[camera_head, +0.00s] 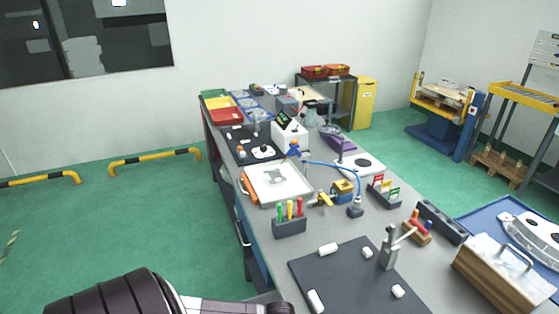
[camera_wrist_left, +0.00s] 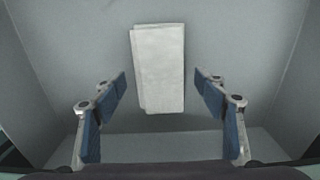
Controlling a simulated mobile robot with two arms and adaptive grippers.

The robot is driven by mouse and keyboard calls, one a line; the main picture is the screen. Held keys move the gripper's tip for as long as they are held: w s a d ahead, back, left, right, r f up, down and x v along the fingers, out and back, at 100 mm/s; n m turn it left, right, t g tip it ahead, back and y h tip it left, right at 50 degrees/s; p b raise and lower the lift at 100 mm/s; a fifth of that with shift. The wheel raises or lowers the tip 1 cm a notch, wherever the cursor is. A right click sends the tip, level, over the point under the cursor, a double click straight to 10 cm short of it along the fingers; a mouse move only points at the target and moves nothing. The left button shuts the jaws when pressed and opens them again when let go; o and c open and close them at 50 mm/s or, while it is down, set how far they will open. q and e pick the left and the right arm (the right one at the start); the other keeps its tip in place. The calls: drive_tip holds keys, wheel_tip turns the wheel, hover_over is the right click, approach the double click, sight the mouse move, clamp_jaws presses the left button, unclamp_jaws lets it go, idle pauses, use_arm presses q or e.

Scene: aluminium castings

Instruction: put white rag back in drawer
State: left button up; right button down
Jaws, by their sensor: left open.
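A folded white rag (camera_wrist_left: 160,68) lies flat on the grey floor of a drawer-like box (camera_wrist_left: 60,40) in the left wrist view. Grey walls rise at the left and right of it. My left gripper (camera_wrist_left: 160,84) is open, its blue-padded fingers apart on either side of the rag's lower part, and I see no contact. How high the fingers are above the rag I cannot tell. In the head view my left arm comes in at the bottom left; its gripper is out of frame. My right gripper is not in view.
The long grey workbench (camera_head: 330,222) carries a black mat (camera_head: 335,275), a screwdriver holder (camera_head: 289,227), a white tray (camera_head: 278,186) and a wooden toolbox (camera_head: 500,275). Dark handles show on its left side. Green floor left of the bench is open, with yellow-black barriers (camera_head: 155,160) farther back.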

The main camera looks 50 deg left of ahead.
use_arm(q)
wheel_tip(320, 180, up, 10)
drive_tip(key=shift+r, duration=0.15)
idle(0.7)
